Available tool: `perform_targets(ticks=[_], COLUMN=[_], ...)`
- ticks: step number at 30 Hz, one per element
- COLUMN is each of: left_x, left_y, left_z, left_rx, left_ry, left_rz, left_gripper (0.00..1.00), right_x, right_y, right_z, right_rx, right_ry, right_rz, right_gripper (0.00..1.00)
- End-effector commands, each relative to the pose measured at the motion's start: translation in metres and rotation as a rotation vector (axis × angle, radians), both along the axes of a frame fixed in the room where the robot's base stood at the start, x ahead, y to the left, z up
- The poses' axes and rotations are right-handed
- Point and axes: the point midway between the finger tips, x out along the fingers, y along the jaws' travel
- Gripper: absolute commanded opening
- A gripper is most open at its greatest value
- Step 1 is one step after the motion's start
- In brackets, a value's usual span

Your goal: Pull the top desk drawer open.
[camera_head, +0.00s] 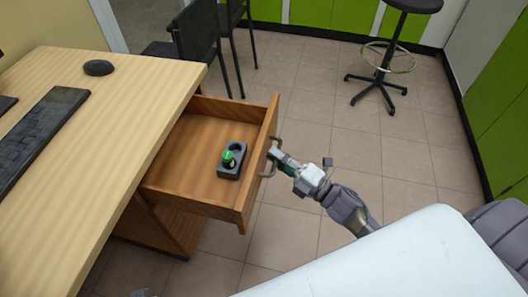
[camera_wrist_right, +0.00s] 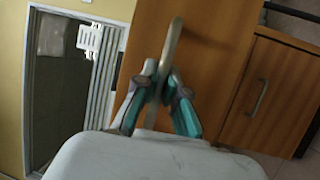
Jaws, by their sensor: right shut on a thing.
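The top desk drawer (camera_head: 195,150) is pulled well out from under the wooden desk (camera_head: 90,120). Its front panel (camera_head: 262,165) faces right in the head view. My right gripper (camera_head: 275,157) is at the drawer handle (camera_head: 268,160), outside the front panel. In the right wrist view the fingers (camera_wrist_right: 160,95) are shut on the handle (camera_wrist_right: 172,50), one on each side of the bar. Inside the drawer lies a dark grey holder (camera_head: 232,172) with a green-capped vial (camera_head: 228,157) in it. My left gripper cannot be made out.
A keyboard (camera_head: 38,135) and a mouse (camera_head: 98,68) lie on the desk. A black chair (camera_head: 195,40) stands behind it, and a wheeled stool (camera_head: 385,75) stands at the back right. A lower cabinet front with a handle (camera_wrist_right: 260,98) shows in the wrist view.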

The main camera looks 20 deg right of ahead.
Motion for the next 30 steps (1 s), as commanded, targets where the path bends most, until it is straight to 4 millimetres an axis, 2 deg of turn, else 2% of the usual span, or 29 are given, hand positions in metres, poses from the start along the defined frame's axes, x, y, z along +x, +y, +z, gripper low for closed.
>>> perform_targets(ticks=[14, 15, 19, 30], left_x=[0.0006, 0.0006, 0.0006, 0.0002], left_y=[-0.0005, -0.0006, -0.0006, 0.0003], left_z=[-0.0015, -0.0015, -0.0014, -0.0018], left_rx=[-0.001, -0.001, -0.001, 0.000], left_ry=[-0.002, -0.002, -0.002, 0.001], left_rz=[0.000, 0.000, 0.000, 0.001], left_gripper=[0.40, 0.40, 0.40, 0.40], right_x=[-0.0030, -0.0030, -0.0029, -0.0073], right_y=[-0.0040, -0.0040, -0.0038, -0.0061], right_z=[-0.0014, -0.0014, -0.0011, -0.0020], right_rx=[-0.001, -0.001, -0.001, 0.000], right_ry=[0.003, 0.003, 0.002, 0.002], right_rz=[-0.001, -0.001, -0.001, -0.001], right_gripper=[0.00, 0.16, 0.36, 0.36])
